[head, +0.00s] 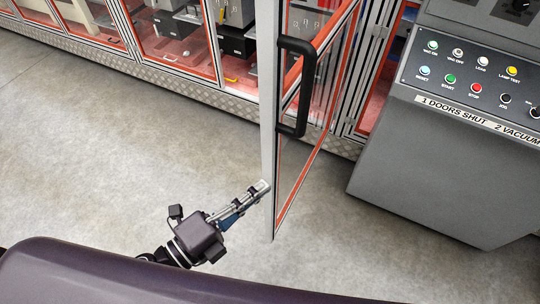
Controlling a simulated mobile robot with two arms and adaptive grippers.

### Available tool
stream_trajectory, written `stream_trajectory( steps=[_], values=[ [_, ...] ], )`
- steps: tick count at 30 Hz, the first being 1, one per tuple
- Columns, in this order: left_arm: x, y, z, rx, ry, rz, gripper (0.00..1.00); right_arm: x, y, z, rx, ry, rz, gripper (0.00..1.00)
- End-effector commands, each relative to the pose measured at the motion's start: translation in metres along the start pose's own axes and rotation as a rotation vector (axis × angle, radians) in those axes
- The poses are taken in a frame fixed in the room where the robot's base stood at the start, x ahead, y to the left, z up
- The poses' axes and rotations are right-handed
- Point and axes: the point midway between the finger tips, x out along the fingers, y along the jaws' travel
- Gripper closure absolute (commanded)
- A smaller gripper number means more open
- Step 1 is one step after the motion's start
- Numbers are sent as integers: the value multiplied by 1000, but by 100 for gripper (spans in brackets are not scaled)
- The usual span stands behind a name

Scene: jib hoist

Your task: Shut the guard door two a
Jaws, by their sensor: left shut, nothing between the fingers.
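A guard door (314,138) with a clear pane, a grey frame and orange-red edging stands open, swung out from the machine toward me. Its black handle (306,88) is on the upper part of the near edge. My left gripper (264,186) is shut and empty. Its fingertips are at the door's near edge, well below the handle; I cannot tell whether they touch it. My right gripper is not in view.
A grey control console (440,165) with several coloured buttons stands close to the right of the door. Closed guard panels (176,40) line the machine at the back left. The grey floor (90,150) left of the door is clear.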

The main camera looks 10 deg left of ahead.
Motion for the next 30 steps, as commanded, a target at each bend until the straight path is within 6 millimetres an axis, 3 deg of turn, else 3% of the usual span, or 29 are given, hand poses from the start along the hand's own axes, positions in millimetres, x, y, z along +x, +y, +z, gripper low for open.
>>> stream_trajectory(
  steps=[17, 24, 30],
  values=[
    [88, -4, 1, 0, -2, -1, 100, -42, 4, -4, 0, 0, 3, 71],
    [75, 0, 31, -1, -2, 3, 100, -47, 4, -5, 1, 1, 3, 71],
    [72, 0, 38, -2, -1, 2, 100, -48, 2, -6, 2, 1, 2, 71]
  ],
)
